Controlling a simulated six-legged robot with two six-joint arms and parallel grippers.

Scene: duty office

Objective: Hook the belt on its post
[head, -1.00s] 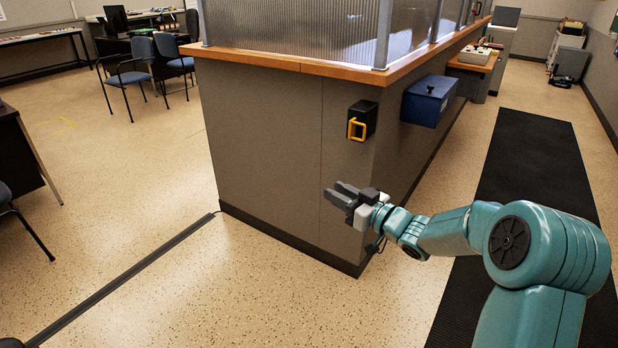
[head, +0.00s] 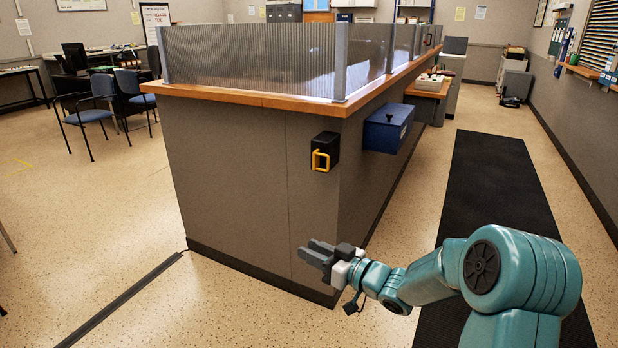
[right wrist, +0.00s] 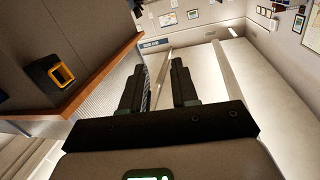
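The belt unit is a small black housing (head: 325,145) on the end face of the grey counter. A yellow loop-shaped belt end (head: 320,160) sits at its front. Both also show in the right wrist view, where the housing (right wrist: 40,75) and yellow loop (right wrist: 62,75) are at the left. I see no belt drawn out and cannot make out the post. My right gripper (head: 312,253) is below the belt unit in the head view, apart from it. In the right wrist view its two fingers (right wrist: 158,90) stand apart with nothing between them. My left gripper is not in view.
The counter (head: 240,180) has a wooden ledge and ribbed glass screen. A blue box (head: 388,128) projects from its right side. A black mat (head: 485,190) lies on the floor at right. A dark strip (head: 125,298) crosses the floor at left. Blue chairs (head: 90,108) stand far left.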

